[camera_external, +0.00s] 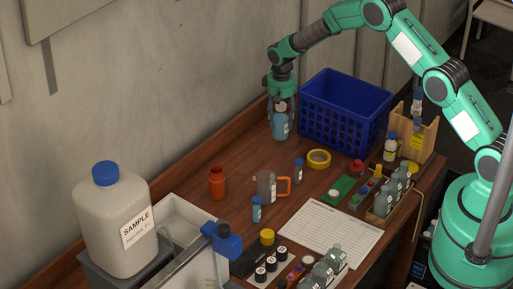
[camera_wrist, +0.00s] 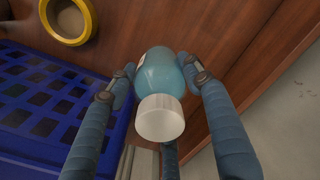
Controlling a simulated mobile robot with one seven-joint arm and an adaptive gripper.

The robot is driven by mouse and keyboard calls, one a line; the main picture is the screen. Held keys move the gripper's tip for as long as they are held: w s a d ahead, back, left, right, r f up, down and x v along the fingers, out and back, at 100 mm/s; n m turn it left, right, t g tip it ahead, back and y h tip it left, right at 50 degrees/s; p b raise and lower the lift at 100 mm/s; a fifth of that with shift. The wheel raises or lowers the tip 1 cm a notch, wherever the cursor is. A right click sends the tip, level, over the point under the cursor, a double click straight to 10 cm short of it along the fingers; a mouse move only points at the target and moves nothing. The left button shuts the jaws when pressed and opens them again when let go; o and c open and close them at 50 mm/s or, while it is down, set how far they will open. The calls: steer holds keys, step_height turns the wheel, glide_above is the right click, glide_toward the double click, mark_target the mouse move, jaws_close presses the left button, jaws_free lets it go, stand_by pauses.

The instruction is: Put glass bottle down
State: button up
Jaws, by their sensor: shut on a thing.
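The glass bottle (camera_external: 280,127) is blue-teal with a pale label and stands about upright at the far side of the wooden desk, left of the blue crate. In the wrist view the bottle (camera_wrist: 160,73) shows its white cap toward the camera. My gripper (camera_external: 281,107) points down from above with its fingers around the bottle's sides; in the wrist view the two fingers (camera_wrist: 157,68) press on it from left and right. The bottle's base is at or just above the desk top; I cannot tell if it touches.
The wall is close behind. Bare desk (camera_external: 250,150) lies left and in front of the bottle.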

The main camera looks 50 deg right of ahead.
mark_target(279, 126)
steer(key=shift+w+d, duration=0.1)
steer(key=shift+w, duration=0.35)
steer(key=shift+f, duration=0.1)
steer(key=shift+f, duration=1.65)
steer(key=shift+f, duration=0.1)
steer(key=o, duration=1.6)
steer(key=shift+r, duration=6.1)
